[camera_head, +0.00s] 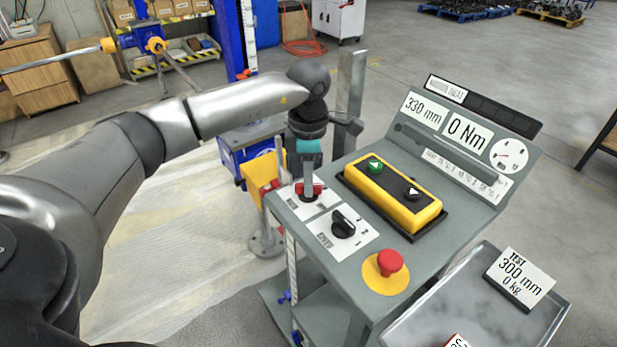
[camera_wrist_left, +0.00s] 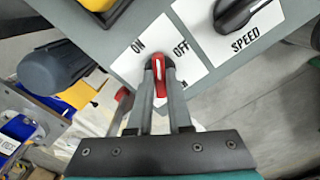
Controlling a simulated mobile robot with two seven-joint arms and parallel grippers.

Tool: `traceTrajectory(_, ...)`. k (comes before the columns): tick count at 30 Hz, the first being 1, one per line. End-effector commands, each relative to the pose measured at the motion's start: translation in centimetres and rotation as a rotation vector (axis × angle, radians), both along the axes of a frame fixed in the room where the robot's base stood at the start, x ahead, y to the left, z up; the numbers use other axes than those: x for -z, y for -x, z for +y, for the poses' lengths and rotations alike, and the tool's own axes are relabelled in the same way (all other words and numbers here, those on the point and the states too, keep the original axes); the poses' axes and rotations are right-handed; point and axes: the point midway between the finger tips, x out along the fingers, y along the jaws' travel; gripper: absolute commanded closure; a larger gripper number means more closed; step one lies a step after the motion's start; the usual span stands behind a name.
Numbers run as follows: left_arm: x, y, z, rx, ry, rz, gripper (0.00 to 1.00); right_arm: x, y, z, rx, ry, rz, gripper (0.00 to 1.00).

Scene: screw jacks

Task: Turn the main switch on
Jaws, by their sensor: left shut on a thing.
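The main switch (camera_head: 319,189) is a red rotary handle on a white plate at the left corner of the grey control console (camera_head: 360,268). My left gripper (camera_head: 308,190) reaches down to it from above. In the left wrist view the gripper (camera_wrist_left: 160,88) is shut on the red switch handle (camera_wrist_left: 160,80), with one finger on each side. The plate shows ON to the left of the handle and OFF to its right. The handle points up in that view, roughly between the two words. The fingers hide part of the plate's lower lettering. My right gripper is not in view.
Beside the switch is a black SPEED knob (camera_head: 343,224). Further right are a yellow box (camera_head: 392,194) with green and black buttons, and a red emergency stop (camera_head: 389,263). A display panel (camera_head: 462,140) reads 330 mm and 0 Nm.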

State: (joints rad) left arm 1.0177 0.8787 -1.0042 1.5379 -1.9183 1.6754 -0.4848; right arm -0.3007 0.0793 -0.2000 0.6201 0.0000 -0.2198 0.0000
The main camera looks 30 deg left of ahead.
Motion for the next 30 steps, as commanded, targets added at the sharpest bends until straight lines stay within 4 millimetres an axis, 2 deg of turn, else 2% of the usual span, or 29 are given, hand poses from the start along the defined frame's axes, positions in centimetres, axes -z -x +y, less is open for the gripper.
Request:
traceTrajectory(15,-0.1,0.0,0.0,-0.452,0.000,0.000,1.00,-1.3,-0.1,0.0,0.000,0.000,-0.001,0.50)
traceTrajectory(22,-0.1,0.0,0.0,-0.576,-0.001,-0.001,1.00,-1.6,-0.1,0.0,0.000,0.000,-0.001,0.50)
traceTrajectory(30,-0.1,0.0,0.0,-0.642,0.000,-0.001,1.00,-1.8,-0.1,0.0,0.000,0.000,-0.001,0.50)
